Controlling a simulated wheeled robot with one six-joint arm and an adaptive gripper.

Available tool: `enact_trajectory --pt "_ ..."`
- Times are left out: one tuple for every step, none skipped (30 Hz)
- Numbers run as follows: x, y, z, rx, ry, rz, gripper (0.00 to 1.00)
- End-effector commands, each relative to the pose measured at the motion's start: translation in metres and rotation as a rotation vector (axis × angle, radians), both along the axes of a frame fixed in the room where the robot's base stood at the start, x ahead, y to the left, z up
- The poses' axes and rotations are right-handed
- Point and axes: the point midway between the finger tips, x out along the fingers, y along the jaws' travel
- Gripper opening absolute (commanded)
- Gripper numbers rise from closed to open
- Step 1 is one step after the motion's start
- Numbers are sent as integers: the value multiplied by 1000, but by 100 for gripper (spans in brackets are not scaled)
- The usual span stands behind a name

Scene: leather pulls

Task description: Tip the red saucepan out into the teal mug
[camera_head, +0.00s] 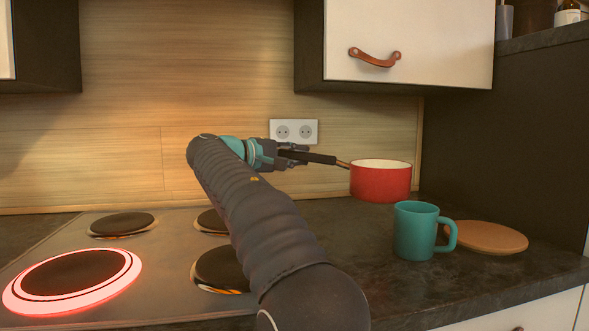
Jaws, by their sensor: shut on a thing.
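The red saucepan (380,184) has a cream inside rim and a dark handle (308,156) pointing left. It looks level and appears to be held above the counter, behind the teal mug and a little to its left. My gripper (296,154) is shut on the saucepan's handle. The teal mug (415,232) stands upright on the dark counter, its handle to the right. The contents of the saucepan and the inside of the mug are hidden from this view.
A round wooden board (488,238) lies right of the mug. The stove (150,265) fills the left, with its front left burner (72,281) ringed in glowing red. A wall cabinet (408,40) with a leather pull (375,58) hangs above the saucepan. A socket (294,131) is on the wall.

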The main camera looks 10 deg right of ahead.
Motion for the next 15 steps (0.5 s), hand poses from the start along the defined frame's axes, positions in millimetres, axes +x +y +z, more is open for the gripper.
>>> enact_trajectory --pt "0 0 -4 -3 2 0 0" --pt "0 0 -7 -3 2 0 0" --pt "0 0 -11 -4 3 0 0" --pt "0 1 -14 -3 3 1 0" --pt "-1 1 -17 -3 2 1 0" --pt "-1 1 -20 -3 3 1 0" --pt "-1 1 -22 -2 2 2 0" --pt "-2 1 -25 -2 1 2 0" --pt "-2 0 -29 -2 2 2 0" --pt "-2 0 -30 -2 1 2 0" --pt "-2 0 -32 -1 0 2 0" --pt "-2 -1 -33 -2 -1 1 0" --pt "-3 -1 -33 -1 -3 1 0" --pt "-3 -1 -33 -1 -5 1 0" --pt "-4 -1 -32 0 -10 1 0"
